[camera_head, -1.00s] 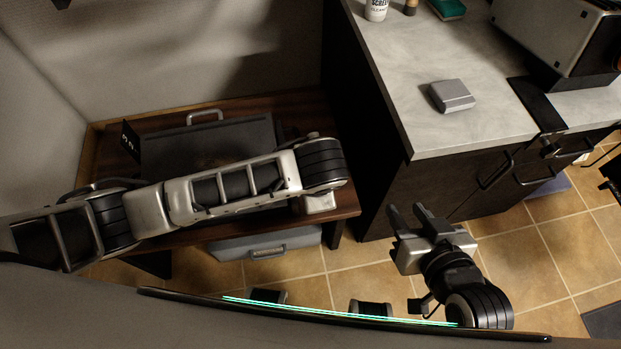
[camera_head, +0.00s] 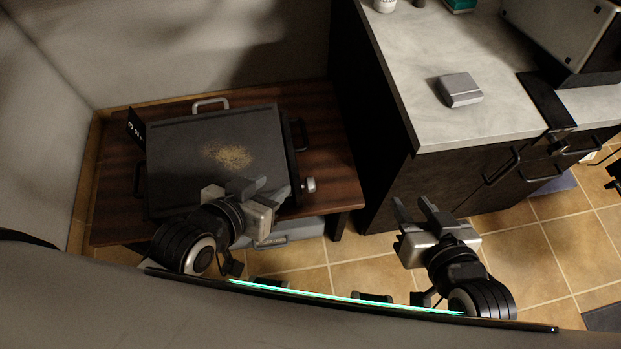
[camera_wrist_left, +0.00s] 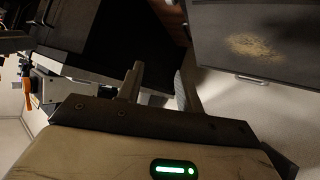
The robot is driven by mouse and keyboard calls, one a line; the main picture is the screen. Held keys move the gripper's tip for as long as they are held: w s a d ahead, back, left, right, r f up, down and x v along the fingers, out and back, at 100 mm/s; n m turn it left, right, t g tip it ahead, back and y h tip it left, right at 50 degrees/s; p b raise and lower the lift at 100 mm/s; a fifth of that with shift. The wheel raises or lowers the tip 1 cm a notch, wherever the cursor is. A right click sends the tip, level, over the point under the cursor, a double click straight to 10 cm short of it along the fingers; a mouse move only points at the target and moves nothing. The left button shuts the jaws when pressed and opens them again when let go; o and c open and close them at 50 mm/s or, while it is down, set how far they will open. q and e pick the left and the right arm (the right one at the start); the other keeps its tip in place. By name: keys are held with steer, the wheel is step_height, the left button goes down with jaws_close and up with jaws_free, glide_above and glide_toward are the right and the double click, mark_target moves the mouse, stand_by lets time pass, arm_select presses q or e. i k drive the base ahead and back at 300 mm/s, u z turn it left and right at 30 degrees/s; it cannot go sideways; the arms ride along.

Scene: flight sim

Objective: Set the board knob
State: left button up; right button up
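The board (camera_head: 180,150) is a flat dark plate with a sandy patch on top, lying on a wooden table. Its small silver knob (camera_head: 309,185) sticks out at the right side. My left gripper (camera_head: 261,186) is over the board's front right part, left of the knob and apart from it. Its two fingers are spread with nothing seen held; they also show apart in the left wrist view (camera_wrist_left: 160,82). The board (camera_wrist_left: 215,25) is at upper right there; I cannot make out the knob in that view. My right gripper (camera_head: 413,204) is open and empty, right of the table.
The wooden table (camera_head: 335,185) has a grey case (camera_head: 285,233) under its front edge. A dark cabinet with a pale counter (camera_head: 440,115) stands to the right, bearing a small grey box (camera_head: 460,89). Tiled floor (camera_head: 350,248) is open in front.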

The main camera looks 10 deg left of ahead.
mark_target(309, 185)
steer(key=u, duration=0.95)
steer(key=k, duration=0.75)
steer(key=z, duration=0.85)
steer(key=i, duration=0.5)
steer(key=z, duration=0.05)
